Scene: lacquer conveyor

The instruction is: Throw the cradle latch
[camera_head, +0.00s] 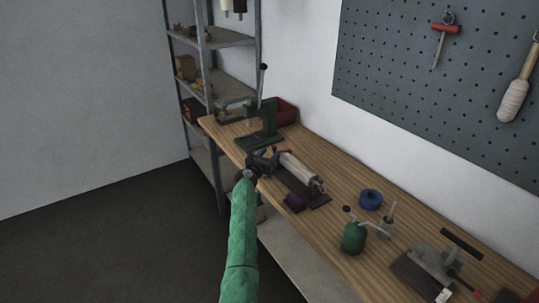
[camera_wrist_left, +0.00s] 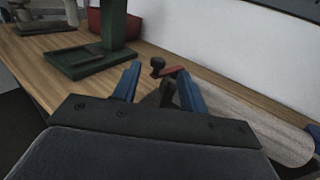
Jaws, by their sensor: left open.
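The cradle (camera_head: 319,199) is a dark base on the wooden bench, holding a pale cylinder (camera_head: 297,172). The cylinder also shows at the right of the left wrist view (camera_wrist_left: 250,115). A red lever with a black knob, which looks like the latch (camera_wrist_left: 171,71), stands at the cradle's near end; its red part shows in the head view (camera_head: 284,151). My left gripper (camera_head: 273,157) is at that end of the cradle. In the left wrist view its blue fingers (camera_wrist_left: 160,82) are apart, with the knob and a dark bracket seen between them. Contact cannot be told. My right gripper is not in view.
A green press (camera_head: 266,125) and a red bin (camera_head: 284,111) stand beyond the cradle. A blue roll (camera_head: 370,199), a green can (camera_head: 353,238) and a grey device (camera_head: 432,266) are farther right on the bench.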

